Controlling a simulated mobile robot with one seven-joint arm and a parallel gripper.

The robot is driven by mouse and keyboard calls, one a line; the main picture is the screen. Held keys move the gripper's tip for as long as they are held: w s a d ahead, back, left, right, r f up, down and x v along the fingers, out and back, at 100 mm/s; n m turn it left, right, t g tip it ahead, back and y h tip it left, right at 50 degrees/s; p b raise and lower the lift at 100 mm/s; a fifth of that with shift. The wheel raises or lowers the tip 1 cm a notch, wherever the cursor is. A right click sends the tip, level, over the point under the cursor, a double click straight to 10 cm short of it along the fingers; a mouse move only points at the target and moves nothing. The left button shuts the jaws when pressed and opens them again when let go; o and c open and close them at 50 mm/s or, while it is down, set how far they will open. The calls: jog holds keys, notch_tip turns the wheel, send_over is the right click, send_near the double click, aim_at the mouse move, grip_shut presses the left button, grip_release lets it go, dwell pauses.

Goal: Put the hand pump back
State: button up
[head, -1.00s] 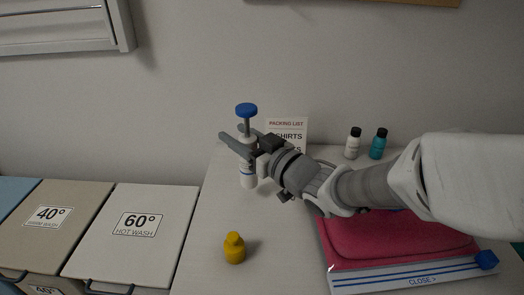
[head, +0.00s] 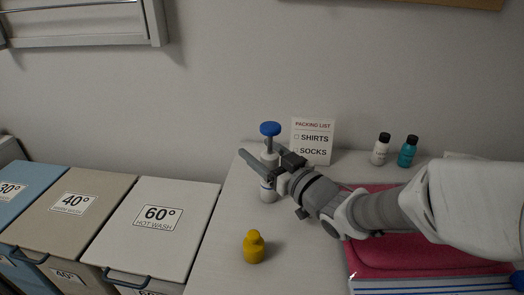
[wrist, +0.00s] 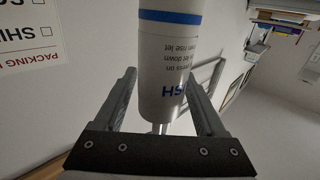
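The hand pump (head: 269,190) is a white cylinder with blue bands and lettering, a thin rod and a blue knob on top. It stands upright on the pale tabletop in the head view. My gripper (head: 262,156) reaches in from the right at the height of the pump's upper part. Its two fingers are spread, one on each side of the pump. In the wrist view the pump's white body (wrist: 172,60) and metal rod show between the fingers (wrist: 163,95), with a gap at least on the left side. Whether the right finger touches it is unclear.
A packing list sign (head: 313,141) stands just behind the pump. A small yellow bottle (head: 254,247) is in front. White (head: 381,150) and teal (head: 407,152) bottles stand at the back right. Labelled lidded bins (head: 150,232) are at left.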

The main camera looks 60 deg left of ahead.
aim_at(276, 161)
jog(key=shift+r, duration=0.1)
jog(key=shift+d+r+p, duration=0.15)
jog(key=shift+p, duration=0.15)
jog(key=d, duration=0.4)
jog(key=w+d, duration=0.1)
jog(key=d, duration=0.2)
jog(key=shift+d+p, duration=0.1)
jog(key=shift+p, duration=0.3)
jog(key=shift+s, duration=0.1)
